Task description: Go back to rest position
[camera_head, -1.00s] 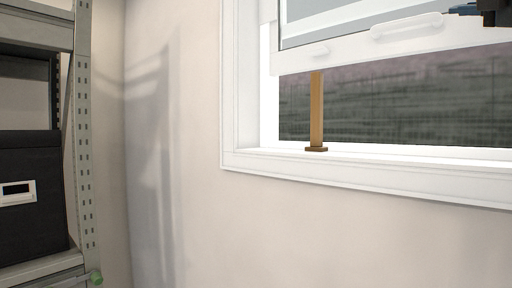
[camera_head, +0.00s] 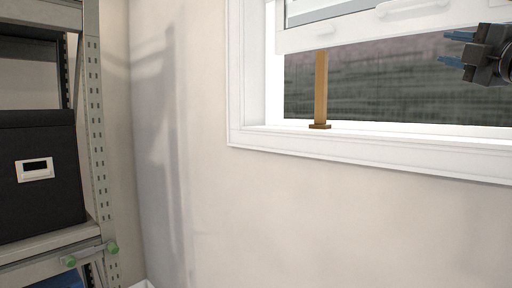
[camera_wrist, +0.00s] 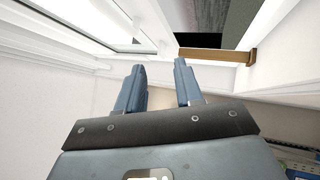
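My gripper (camera_head: 452,48) shows at the upper right of the head view, in front of the window. Its two blue fingers point left and stand apart, with nothing between them. In the wrist view my gripper (camera_wrist: 160,85) is also open and empty. A wooden stick (camera_head: 321,88) stands upright on the window sill and reaches up to the raised sash (camera_head: 375,25). The stick also shows in the wrist view (camera_wrist: 215,55), beyond the fingertips and apart from them.
A metal rack (camera_head: 95,130) stands at the left with a black box (camera_head: 40,200) on its shelf. The white window frame (camera_head: 300,147) spans the upper right. The wall (camera_head: 300,220) below the window is bare. Blurred items (camera_wrist: 295,165) show at the wrist view's lower right.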

